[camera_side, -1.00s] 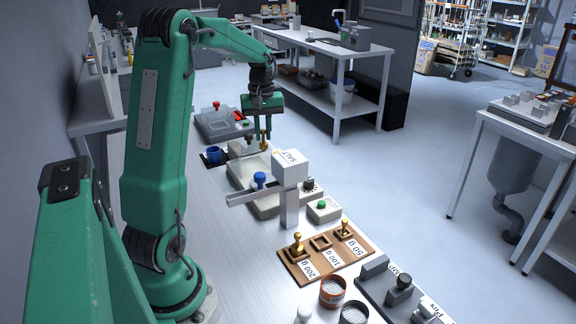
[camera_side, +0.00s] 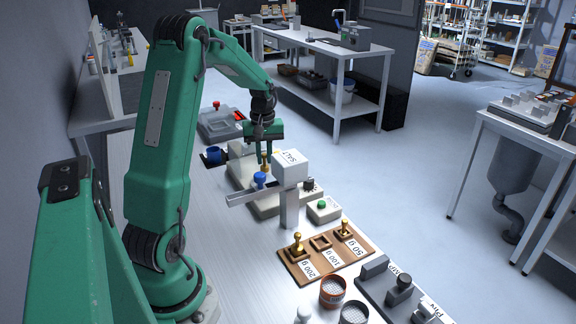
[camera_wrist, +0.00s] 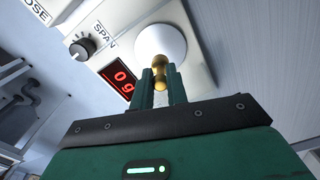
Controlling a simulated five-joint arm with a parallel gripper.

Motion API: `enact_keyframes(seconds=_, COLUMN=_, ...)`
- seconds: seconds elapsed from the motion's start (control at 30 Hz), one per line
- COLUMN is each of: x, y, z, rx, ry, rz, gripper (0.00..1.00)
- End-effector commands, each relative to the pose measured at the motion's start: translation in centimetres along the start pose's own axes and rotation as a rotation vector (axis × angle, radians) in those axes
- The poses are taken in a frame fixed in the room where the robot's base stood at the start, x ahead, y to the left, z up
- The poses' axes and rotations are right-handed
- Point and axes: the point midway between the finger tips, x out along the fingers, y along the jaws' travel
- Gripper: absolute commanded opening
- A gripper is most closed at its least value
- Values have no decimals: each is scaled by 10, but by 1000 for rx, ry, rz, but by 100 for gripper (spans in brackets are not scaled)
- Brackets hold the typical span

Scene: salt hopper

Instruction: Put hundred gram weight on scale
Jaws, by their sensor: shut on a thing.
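My gripper (camera_side: 265,159) is shut on a small brass weight (camera_side: 264,167) above the bench, behind the salt hopper. In the wrist view the weight (camera_wrist: 161,73) shows between my fingertips (camera_wrist: 161,85), in front of the round white pan (camera_wrist: 162,42). The scale (camera_wrist: 112,50) has a red display (camera_wrist: 123,76) reading 0 g and a knob marked SPAN. Its beige body (camera_side: 264,212) is partly hidden by the hopper in the side view. A gap between weight and pan is hard to judge. The weight rack (camera_side: 325,259) has an empty 100 g place (camera_side: 320,242).
Brass weights stand in the rack's 200 g (camera_side: 298,243) and 50 g (camera_side: 344,229) places.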

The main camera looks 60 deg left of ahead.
Motion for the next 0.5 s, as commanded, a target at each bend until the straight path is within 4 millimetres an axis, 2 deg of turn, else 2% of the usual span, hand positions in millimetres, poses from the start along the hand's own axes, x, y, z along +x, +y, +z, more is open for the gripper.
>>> enact_keyframes(seconds=0.17, x=3, y=0, z=0, rx=0, ry=0, rz=0, gripper=0)
enact_keyframes(seconds=0.5, x=34, y=0, z=0, rx=0, ry=-1, rz=-1, gripper=0)
